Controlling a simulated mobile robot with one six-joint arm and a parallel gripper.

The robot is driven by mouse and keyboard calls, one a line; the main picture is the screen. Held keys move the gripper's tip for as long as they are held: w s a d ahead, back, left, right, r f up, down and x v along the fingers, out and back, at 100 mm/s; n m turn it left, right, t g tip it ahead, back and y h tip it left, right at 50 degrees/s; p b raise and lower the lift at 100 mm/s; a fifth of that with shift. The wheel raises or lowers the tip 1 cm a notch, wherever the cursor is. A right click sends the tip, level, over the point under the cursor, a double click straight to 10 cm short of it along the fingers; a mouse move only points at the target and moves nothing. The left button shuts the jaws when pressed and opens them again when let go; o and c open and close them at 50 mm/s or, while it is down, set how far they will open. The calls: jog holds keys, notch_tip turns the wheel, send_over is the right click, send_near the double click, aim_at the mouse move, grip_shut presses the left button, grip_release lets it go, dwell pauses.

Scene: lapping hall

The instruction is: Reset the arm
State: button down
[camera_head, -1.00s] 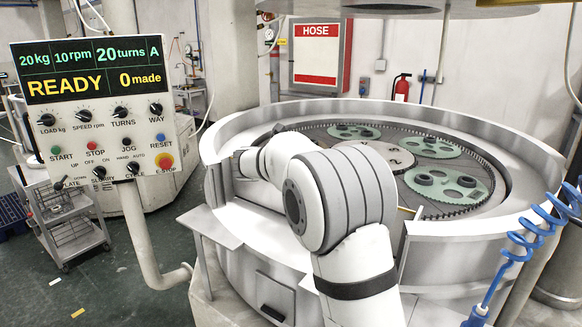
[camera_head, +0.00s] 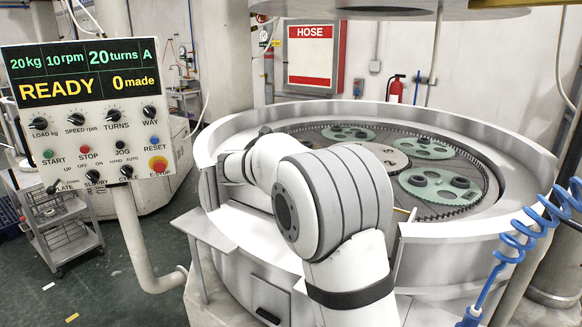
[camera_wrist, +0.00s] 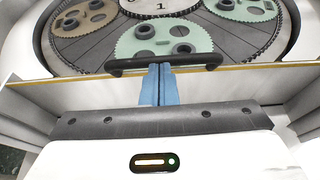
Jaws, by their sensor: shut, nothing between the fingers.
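My gripper (camera_wrist: 156,84) shows in the wrist view as two blue fingers pressed together, with nothing between them. The fingertips lie in front of a black bar handle (camera_wrist: 190,60) at the machine's rim; I cannot tell whether they touch it. In the head view my arm reaches over the front rim of the round lapping machine (camera_head: 480,250), bent to the left, and hides its own fingers. Green carriers (camera_head: 440,183) with dark rings lie on the machine's plate.
A control panel (camera_head: 85,125) at the left reads READY, 0 made. A blue coiled hose (camera_head: 530,235) hangs at the right. A wire trolley (camera_head: 60,225) stands on the floor at the left. A red HOSE cabinet (camera_head: 314,55) is on the back wall.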

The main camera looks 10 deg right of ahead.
jog(key=s+a+r+b, duration=0.2)
jog(key=s+a+r, duration=0.2)
jog(key=r, duration=0.4)
jog(key=s+d+f+m+g+y, duration=0.1)
jog(key=s+d+f+m, duration=0.1)
jog(key=s+f+m, duration=0.3)
jog(key=s+d+f+m+g+y, duration=0.1)
jog(key=s+d+m+g+y, duration=0.15)
jog(key=s, duration=0.45)
jog(key=s+d+f+m+g+y, duration=0.1)
jog(key=s+d+f+m, duration=0.2)
jog(key=s+m, duration=0.3)
jog(key=s+a+f+m+g+y, duration=0.1)
jog(key=s+f+m+y, duration=0.1)
jog(key=s+f+m, duration=0.4)
jog(key=s+a+f+m+g+y+b, duration=0.1)
jog(key=s+f+m, duration=0.6)
jog(key=s, duration=0.7)
jog(key=shift+s+a+m+y, duration=0.4)
jog(key=shift+a+y, duration=0.2)
jog(key=shift+y, duration=0.55)
